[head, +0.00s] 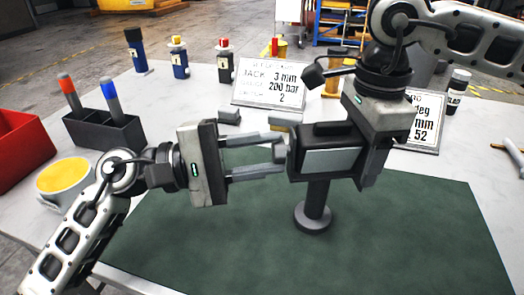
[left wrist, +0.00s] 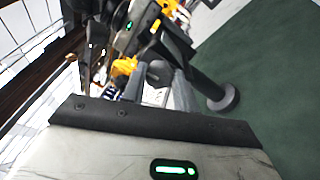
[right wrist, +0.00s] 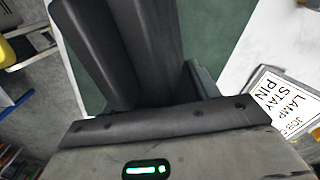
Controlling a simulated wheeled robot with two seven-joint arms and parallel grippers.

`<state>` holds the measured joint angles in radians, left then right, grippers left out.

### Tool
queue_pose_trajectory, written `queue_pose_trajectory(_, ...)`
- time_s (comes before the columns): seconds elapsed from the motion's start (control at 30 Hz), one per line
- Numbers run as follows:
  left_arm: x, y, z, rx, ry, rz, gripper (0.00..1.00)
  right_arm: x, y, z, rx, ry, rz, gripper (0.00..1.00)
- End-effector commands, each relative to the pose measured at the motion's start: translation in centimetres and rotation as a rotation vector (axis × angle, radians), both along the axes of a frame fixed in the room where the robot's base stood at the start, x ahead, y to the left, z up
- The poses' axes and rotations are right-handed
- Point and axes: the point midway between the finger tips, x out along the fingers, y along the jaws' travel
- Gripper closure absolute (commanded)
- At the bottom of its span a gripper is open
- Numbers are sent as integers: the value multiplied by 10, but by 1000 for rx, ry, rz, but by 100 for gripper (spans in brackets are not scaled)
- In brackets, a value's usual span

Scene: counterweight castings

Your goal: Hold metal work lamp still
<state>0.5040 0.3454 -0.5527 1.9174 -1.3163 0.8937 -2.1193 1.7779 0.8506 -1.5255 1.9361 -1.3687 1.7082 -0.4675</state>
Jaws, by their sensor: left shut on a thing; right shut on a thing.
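The metal work lamp (head: 318,165) is dark grey, with a boxy head, a pale front panel and a post on a round base (head: 313,218). It stands upright on the green mat. My left gripper (head: 279,153) reaches in from the left and is shut on a small round knob on the lamp head's left side. This knob (left wrist: 158,73) shows between the fingers in the left wrist view. My right gripper (head: 345,150) comes from above right and is shut on the lamp head, its fingers partly hidden. Dark lamp parts (right wrist: 110,50) fill much of the right wrist view.
A green mat (head: 420,240) covers the front of the white table. A yellow-filled mug (head: 65,177), red bin (head: 22,140) and dark holder with markers (head: 103,131) stand at left. Bottles (head: 179,62) and printed signs (head: 270,85) stand behind. The mat's right side is clear.

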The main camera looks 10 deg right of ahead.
Motion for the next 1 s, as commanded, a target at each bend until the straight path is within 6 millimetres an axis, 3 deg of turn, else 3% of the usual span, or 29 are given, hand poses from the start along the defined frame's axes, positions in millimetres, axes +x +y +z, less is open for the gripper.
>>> queue_pose_trajectory(0.33, 0, 0, -1, 1, 0, 1, 94, 1, -1, 2, 1, -5, -5, 82)
queue_pose_trajectory(0.37, 0, 0, -1, 1, 0, 1, 62, 1, -1, 2, 1, -5, -5, 82)
queue_pose_trajectory(0.4, 0, 0, -1, 1, 0, 1, 51, 1, -1, 2, 1, -5, -5, 82)
queue_pose_trajectory(0.43, 0, 0, -1, 1, 0, 1, 49, 1, -1, 2, 2, -5, -4, 82)
queue_pose_trajectory(0.77, 0, 4, -1, 1, 1, 2, 49, 1, 0, 1, 2, -4, -1, 82)
queue_pose_trajectory(1.0, 0, 43, -5, 3, 2, 5, 49, 1, 0, 1, 2, -3, -1, 82)
